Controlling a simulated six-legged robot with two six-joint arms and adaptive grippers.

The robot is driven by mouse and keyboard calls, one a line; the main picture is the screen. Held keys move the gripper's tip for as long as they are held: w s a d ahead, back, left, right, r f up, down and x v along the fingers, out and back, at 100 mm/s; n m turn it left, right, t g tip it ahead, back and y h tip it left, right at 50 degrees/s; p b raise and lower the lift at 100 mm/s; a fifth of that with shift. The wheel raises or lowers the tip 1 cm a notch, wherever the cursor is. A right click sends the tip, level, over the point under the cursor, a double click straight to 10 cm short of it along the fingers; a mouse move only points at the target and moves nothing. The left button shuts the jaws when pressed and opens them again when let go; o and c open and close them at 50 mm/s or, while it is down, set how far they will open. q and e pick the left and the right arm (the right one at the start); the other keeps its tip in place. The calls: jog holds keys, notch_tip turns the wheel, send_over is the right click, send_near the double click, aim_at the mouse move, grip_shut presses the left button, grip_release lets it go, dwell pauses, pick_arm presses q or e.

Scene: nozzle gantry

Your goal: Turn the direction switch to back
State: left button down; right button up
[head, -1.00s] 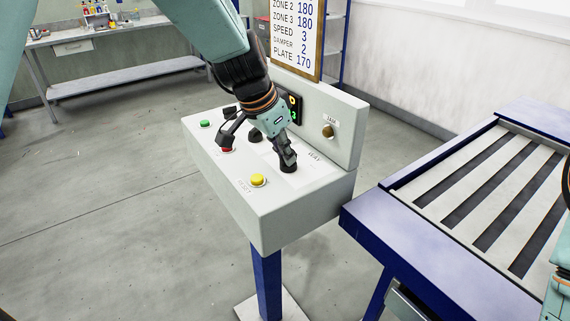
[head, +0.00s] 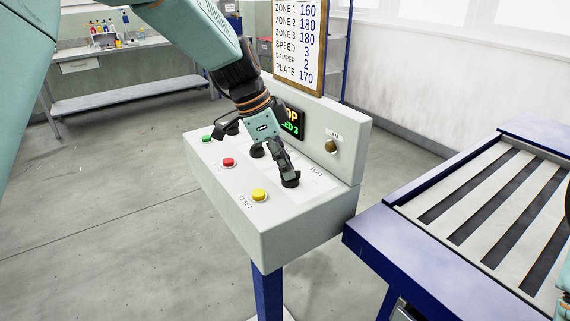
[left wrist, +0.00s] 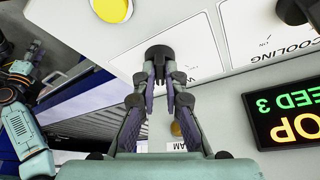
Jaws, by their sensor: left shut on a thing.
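A grey control box (head: 290,232) stands on a blue post in the middle of the head view. A black rotary knob (head: 291,181) sits on its sloped top, near the right end. The knob also shows in the left wrist view (left wrist: 158,52), over a white label plate. Its label is partly hidden by my fingers, so I cannot read its setting. My left gripper (head: 288,172) reaches down from above and is shut on this knob, with its two fingers (left wrist: 159,78) close together at it. My right gripper is not clearly shown; only arm parts show at the right edge.
A yellow button (head: 259,195), a red button (head: 228,162) and a green button (head: 207,138) lie along the box's near side. A lit display (head: 291,122) reads partly "OP" and "SPEED 3". A blue-framed slatted conveyor (head: 375,235) stands to the right.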

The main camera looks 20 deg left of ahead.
dwell(0.4)
pick_arm(q)
jog(key=c, duration=1.4)
grip_release()
jog(key=shift+r, duration=0.1)
jog(key=v, duration=1.1)
jog(key=shift+a+r, duration=0.2)
jog(key=shift+r, duration=0.2)
